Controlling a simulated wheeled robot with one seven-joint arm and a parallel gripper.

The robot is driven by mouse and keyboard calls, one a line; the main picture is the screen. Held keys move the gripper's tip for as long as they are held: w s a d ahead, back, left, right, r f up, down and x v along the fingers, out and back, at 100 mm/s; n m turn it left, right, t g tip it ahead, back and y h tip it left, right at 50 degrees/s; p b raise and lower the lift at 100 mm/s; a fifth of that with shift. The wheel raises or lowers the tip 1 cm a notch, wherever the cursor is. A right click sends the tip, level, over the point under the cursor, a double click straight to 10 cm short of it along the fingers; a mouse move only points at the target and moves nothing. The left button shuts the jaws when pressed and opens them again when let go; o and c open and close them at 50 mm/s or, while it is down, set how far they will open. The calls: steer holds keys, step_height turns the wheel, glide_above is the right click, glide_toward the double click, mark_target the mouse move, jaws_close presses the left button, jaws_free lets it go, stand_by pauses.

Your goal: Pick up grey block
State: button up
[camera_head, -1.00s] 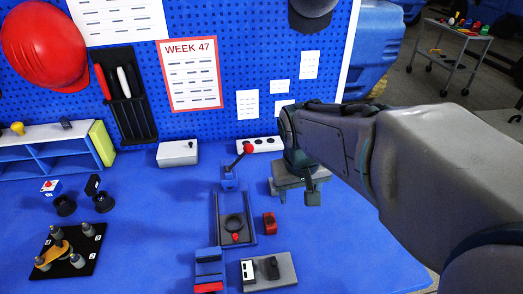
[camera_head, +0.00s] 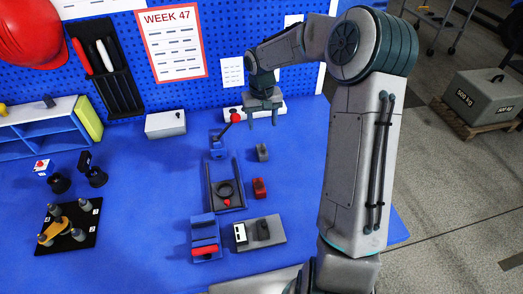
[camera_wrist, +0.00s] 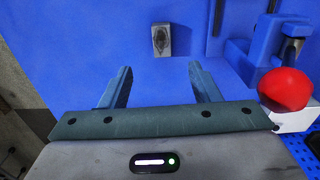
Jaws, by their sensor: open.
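A small grey block (camera_head: 262,153) with a darker top stands on the blue table, right of the blue lever fixture. It also shows in the wrist view (camera_wrist: 163,40), at the upper middle, beyond my fingertips. My gripper (camera_head: 262,121) hangs over the back of the table, with its fingers pointing down. In the wrist view my gripper (camera_wrist: 161,72) has its two fingers apart with nothing between them. The block is apart from the fingers, and its column lies between them in that view.
The lever fixture (camera_head: 217,148) with a red ball stands left of the block. A red block (camera_head: 259,188) and a dark track (camera_head: 226,205) lie nearer. A white box (camera_head: 166,124) stands at the back left. Blue table around the grey block is bare.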

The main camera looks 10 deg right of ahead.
steer(key=w, duration=0.1)
steer(key=p, duration=0.1)
glide_above(262, 149)
step_height(262, 149, down, 9)
steer(key=shift+f, duration=0.1)
steer(key=shift+s+f+p, duration=0.1)
steer(key=shift+f+p, duration=0.7)
steer(key=shift+f, duration=1.8)
steer(key=c, duration=1.1)
